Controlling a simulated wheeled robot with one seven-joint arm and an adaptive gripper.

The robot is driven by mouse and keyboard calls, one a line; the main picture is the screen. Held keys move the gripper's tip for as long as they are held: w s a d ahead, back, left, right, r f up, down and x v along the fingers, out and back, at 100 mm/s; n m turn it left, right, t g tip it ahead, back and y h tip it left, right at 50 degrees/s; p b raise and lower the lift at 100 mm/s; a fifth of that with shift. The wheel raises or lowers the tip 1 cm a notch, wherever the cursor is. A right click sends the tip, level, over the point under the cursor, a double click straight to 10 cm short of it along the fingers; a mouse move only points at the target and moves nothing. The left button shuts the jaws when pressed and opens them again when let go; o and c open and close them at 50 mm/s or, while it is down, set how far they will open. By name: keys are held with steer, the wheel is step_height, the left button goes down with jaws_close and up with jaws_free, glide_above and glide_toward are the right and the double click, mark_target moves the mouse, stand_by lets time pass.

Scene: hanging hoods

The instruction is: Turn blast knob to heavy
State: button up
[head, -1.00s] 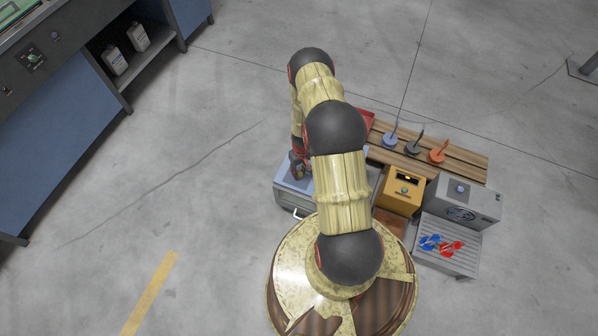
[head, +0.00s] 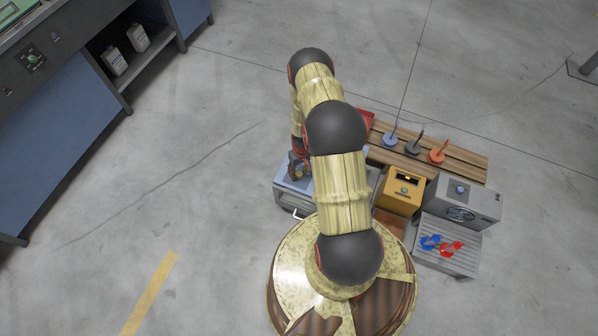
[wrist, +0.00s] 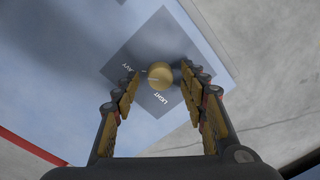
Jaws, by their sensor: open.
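The blast knob (wrist: 160,76) is a round yellow-brass knob on a dark square plate (wrist: 150,45) in the wrist view. The plate reads LIGHT below the knob and a partly hidden word ending in "AVY" to its left. A faint pale mark shows at the knob's left side; its exact setting is hard to tell. My gripper (wrist: 161,84) is open, with one finger on each side of the knob and gaps between. In the head view my gripper (head: 297,170) is over the blue-grey cabinet (head: 291,201), partly hidden by my arm.
Right of my arm stand a yellow box (head: 402,190), a grey box with a fan and knob (head: 478,201), and a ribbed tray (head: 462,264) with blue and red pieces. A wooden slatted bench (head: 466,166) is behind them. Floor at left is clear.

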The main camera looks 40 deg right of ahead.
mark_target(300, 172)
steer(key=shift+r, duration=0.1)
step_height(300, 172, up, 12)
steer(key=shift+d, duration=0.3)
steer(key=shift+s, duration=0.1)
stand_by(0.6)
